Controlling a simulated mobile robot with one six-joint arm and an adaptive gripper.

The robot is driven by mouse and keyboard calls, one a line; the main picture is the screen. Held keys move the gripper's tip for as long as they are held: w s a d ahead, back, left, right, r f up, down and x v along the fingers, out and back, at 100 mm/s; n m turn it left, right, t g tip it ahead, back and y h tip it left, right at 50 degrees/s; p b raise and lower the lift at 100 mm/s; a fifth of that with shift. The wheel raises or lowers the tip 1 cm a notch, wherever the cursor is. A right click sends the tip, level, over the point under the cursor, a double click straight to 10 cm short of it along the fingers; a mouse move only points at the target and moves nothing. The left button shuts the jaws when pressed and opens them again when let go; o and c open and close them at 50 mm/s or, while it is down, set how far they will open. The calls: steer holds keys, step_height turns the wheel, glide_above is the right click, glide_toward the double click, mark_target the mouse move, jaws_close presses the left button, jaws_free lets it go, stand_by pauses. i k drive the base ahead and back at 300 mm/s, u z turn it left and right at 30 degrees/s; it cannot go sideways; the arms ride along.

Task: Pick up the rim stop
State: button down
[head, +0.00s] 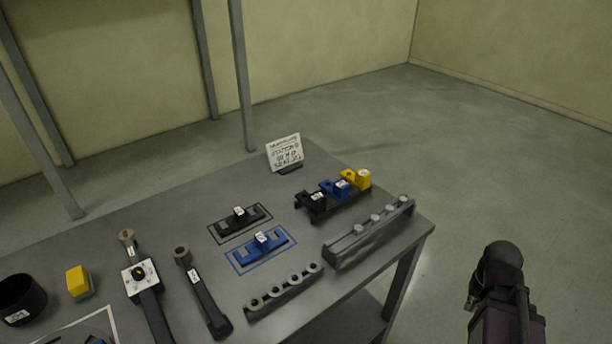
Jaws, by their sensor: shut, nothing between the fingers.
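No piece can be read as the rim stop for sure; the labels are too small. A black block (313,203), a blue block (338,189) and a yellow block (357,179), each with a white tag, sit in a row on a dark holder (330,206) at the table's right. A black piece (240,218) and a blue piece (263,243) lie inside outlined rectangles at mid-table. Part of my arm shows at the lower right, beyond the table edge. My gripper's fingers are not in view.
The grey table (185,224) also bears two slotted rails, one with round knobs (370,232) and one with rings (285,290), two long-handled tools (203,295), a yellow block (78,281), a black cup (22,298) and a sign (285,152). Floor is clear right.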

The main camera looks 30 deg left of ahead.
mark_target(361, 178)
steer(key=u, duration=0.85)
steer(key=k, duration=1.05)
steer(key=i, duration=0.9)
steer(key=u, duration=0.05)
